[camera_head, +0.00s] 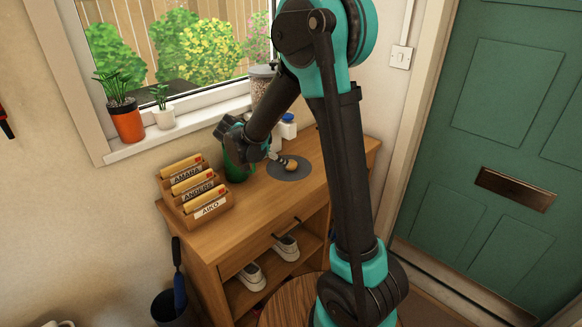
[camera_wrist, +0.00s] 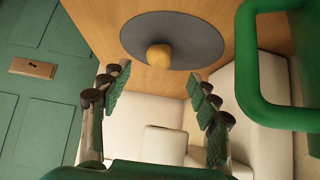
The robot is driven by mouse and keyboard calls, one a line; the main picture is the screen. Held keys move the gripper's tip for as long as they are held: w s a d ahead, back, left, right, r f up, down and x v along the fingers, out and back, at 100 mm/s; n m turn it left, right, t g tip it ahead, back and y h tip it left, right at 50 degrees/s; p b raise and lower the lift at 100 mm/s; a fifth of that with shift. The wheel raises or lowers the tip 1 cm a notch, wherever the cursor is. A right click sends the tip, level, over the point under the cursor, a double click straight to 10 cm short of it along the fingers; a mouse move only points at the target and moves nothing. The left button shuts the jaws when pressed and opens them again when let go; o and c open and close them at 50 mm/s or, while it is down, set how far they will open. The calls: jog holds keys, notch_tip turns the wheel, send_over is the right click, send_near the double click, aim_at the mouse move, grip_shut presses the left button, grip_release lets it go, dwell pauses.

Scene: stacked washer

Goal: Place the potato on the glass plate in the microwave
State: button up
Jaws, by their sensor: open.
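A yellow-brown potato (camera_head: 291,165) rests on a dark grey round mat (camera_head: 289,175) on the wooden cabinet top. The potato (camera_wrist: 159,57) and the mat (camera_wrist: 195,42) also show in the wrist view. My gripper (camera_head: 280,158) is beside the potato in the head view, at its left. In the wrist view my gripper (camera_wrist: 159,86) is open, its fingers spread apart with the potato beyond them, between the two sides. Nothing is held. I see no microwave and no glass plate in either view.
A green container (camera_head: 238,165) stands left of the mat; a green handle (camera_wrist: 247,75) is close on the right in the wrist view. A wooden letter rack (camera_head: 196,190), a blue-capped white bottle (camera_head: 288,127) and a jar (camera_head: 262,84) also stand here. A green door (camera_head: 500,130) is right.

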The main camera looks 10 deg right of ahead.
aim_at(291, 166)
jog(key=x, duration=0.8)
jog(key=shift+w+d+r, duration=0.1)
jog(key=shift+w+d, duration=0.1)
jog(key=shift+d, duration=0.15)
jog(key=c, duration=1.4)
jog(key=shift+r, duration=0.1)
